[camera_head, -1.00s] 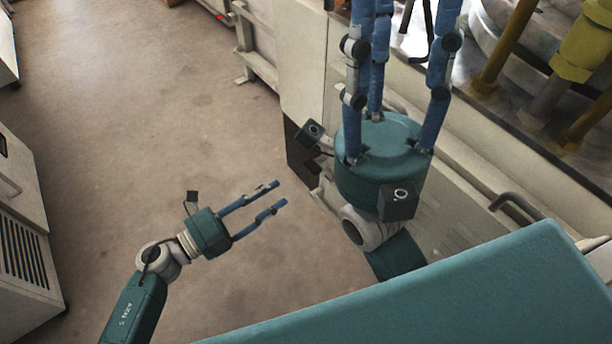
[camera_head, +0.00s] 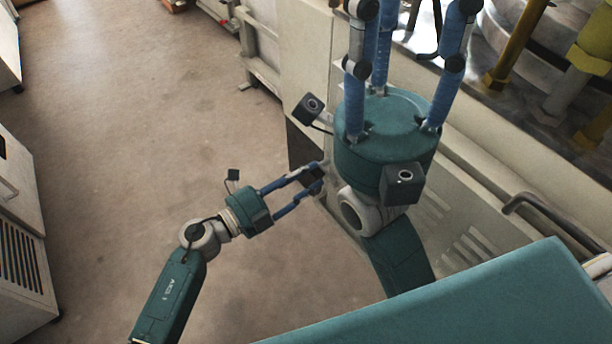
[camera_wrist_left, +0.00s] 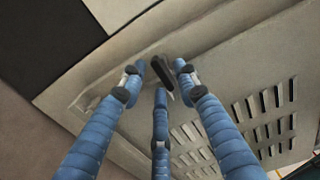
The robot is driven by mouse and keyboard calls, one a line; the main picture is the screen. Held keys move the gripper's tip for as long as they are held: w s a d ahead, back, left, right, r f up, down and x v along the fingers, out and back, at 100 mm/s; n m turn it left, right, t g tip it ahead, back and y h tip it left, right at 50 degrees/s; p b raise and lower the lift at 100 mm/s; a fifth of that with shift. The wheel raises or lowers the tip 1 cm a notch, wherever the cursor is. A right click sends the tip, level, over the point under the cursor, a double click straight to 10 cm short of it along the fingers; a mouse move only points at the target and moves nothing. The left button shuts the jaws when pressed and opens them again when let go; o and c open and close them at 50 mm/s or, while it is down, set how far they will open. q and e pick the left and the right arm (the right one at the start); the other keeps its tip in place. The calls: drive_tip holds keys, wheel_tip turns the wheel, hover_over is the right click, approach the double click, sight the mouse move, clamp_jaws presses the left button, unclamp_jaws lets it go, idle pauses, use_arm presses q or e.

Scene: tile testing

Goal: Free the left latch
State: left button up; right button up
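The left latch is a short dark handle (camera_wrist_left: 160,70) on the pale machine panel in the left wrist view. My left gripper (camera_head: 312,180) reaches the lower side of the machine in the head view. In the wrist view its three blue fingers are spread around the handle, with gaps showing on both sides; contact cannot be told. In the head view a dark piece shows between the fingertips. My right gripper (camera_head: 408,45) is large in front of the camera, its blue fingers apart and pointing up; their tips are cut off.
The machine's pale panel has vent slots (camera_wrist_left: 265,105). A dark bar handle (camera_head: 550,215) is on the machine at right, with yellow pipes (camera_head: 515,45) above. Grey cabinets (camera_head: 18,200) stand at far left. The brown floor (camera_head: 130,130) between is clear.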

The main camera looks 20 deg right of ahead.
use_arm(q)
clamp_jaws()
